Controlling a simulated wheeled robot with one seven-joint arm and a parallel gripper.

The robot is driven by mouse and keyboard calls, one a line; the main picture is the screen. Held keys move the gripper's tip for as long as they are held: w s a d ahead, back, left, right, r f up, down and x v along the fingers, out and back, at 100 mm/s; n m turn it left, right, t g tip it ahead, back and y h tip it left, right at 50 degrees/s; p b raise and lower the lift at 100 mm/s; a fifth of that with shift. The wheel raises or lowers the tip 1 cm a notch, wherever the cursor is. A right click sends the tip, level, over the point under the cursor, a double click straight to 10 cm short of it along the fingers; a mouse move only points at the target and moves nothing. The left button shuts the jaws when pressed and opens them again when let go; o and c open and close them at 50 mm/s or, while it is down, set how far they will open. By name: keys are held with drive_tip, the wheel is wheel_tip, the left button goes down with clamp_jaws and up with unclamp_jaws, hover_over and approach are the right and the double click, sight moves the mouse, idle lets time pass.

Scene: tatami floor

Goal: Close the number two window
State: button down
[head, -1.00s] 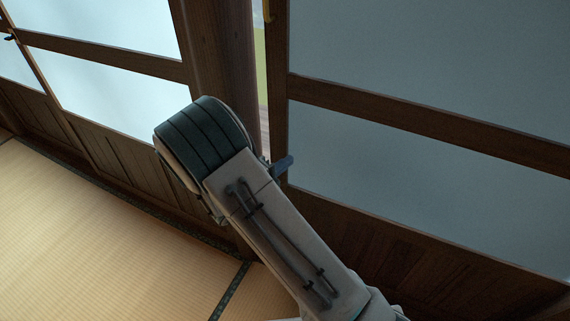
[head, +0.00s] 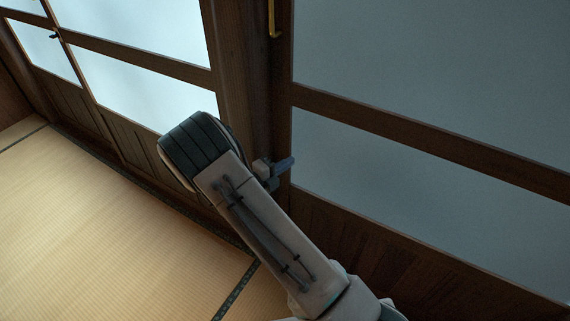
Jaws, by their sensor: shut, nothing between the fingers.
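A large sliding window panel (head: 430,170) with frosted panes and a dark wooden frame fills the right side of the head view. Its left stile (head: 282,60) stands against the dark wooden post (head: 238,60), with no gap visible between them. A brass-coloured handle (head: 273,20) shows on the stile at the top. My gripper (head: 286,163) is shut and empty beside the lower stile; the arm partly hides it, and I cannot tell whether it touches the wood. No number mark shows on any window.
More frosted panels (head: 145,95) with wooden lower boards stand to the left, with a small dark catch (head: 54,36) at the far left. The tatami floor (head: 90,215) is clear at lower left. My arm crosses the lower middle.

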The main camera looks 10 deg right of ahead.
sight(306, 161)
drive_tip(key=d, duration=0.1)
drive_tip(key=s+d+p, duration=0.2)
drive_tip(key=shift+r, duration=0.25)
drive_tip(key=p+v, duration=0.2)
drive_tip(key=v, duration=0.8)
drive_tip(key=shift+s+f, duration=0.3)
drive_tip(key=s+d+r+m+g+y+p, duration=0.2)
drive_tip(key=s+d+r+m+g+p, duration=0.15)
drive_tip(key=r+m, duration=0.35)
drive_tip(key=s+d+r+m+g+y+p, duration=0.2)
drive_tip(key=s+d+r+m+g+p, duration=0.15)
drive_tip(key=r+m, duration=0.35)
drive_tip(key=s+d+r+m+g+y+p, duration=0.2)
drive_tip(key=s+d+r+m+g+p, duration=0.15)
drive_tip(key=r+m, duration=0.35)
drive_tip(key=s+r+m+t+y+p, duration=0.1)
drive_tip(key=s+r+m+y+p, duration=0.2)
drive_tip(key=r+m, duration=0.4)
drive_tip(key=s+a+r+m+t+y+p, duration=0.1)
drive_tip(key=s+r+m+t+y+p, duration=0.1)
drive_tip(key=r+m, duration=0.5)
drive_tip(key=s+r+m+t+y+p, duration=0.1)
drive_tip(key=s+r+m+y+p, duration=0.3)
drive_tip(key=s+r+m+p, duration=0.1)
wheel_tip(306, 161, up, 2)
drive_tip(key=shift+s+a+m+y, duration=0.25)
drive_tip(key=shift+s+m, duration=0.25)
drive_tip(key=shift+m, duration=0.6)
drive_tip(key=shift+d, duration=0.1)
